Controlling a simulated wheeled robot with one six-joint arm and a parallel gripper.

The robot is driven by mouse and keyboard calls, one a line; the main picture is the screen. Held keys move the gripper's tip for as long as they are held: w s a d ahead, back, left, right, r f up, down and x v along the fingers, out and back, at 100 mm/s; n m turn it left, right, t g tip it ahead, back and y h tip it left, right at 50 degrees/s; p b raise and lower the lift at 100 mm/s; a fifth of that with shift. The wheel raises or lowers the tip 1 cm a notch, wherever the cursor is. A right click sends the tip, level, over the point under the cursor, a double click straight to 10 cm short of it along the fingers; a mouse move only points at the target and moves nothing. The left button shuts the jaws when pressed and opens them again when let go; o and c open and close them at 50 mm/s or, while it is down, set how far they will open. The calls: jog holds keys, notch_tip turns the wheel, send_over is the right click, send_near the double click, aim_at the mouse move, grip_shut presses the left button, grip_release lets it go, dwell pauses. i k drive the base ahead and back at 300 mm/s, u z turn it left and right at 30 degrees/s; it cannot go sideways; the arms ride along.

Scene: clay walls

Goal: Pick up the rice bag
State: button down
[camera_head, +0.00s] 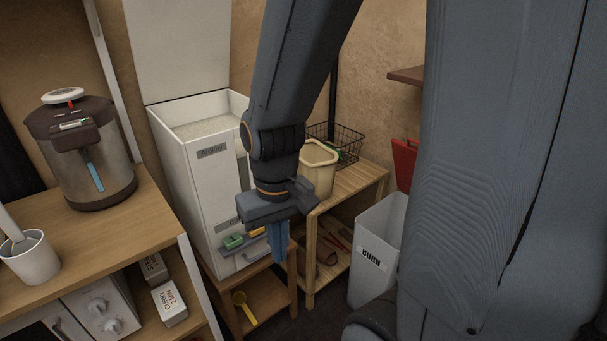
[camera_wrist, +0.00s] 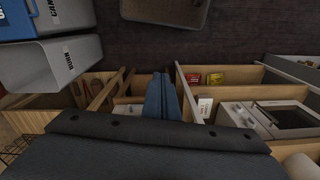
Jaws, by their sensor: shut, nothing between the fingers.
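I cannot make out a rice bag in either view. My gripper (camera_head: 279,250) hangs pointing down in the head view, in front of the lower part of a tall white bin. Its blue fingers are together, with nothing between them. In the wrist view the closed fingers (camera_wrist: 161,82) reach up from the dark wrist, over the wooden shelves. The white bin (camera_head: 192,165) has its lid raised and pale grainy contents inside. My gripper and arm hide part of its front and right side.
A kettle (camera_head: 88,150) and a white cup (camera_head: 29,257) stand on the left counter (camera_head: 117,234). A yellow scoop (camera_head: 244,307) lies low on a shelf. A cream tub (camera_head: 317,168) and wire basket (camera_head: 347,143) stand behind my gripper.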

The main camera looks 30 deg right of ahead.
aim_at(317, 162)
jog(key=z, duration=0.3)
jog(key=k, duration=0.35)
jog(key=z, duration=0.5)
jog(key=i, duration=1)
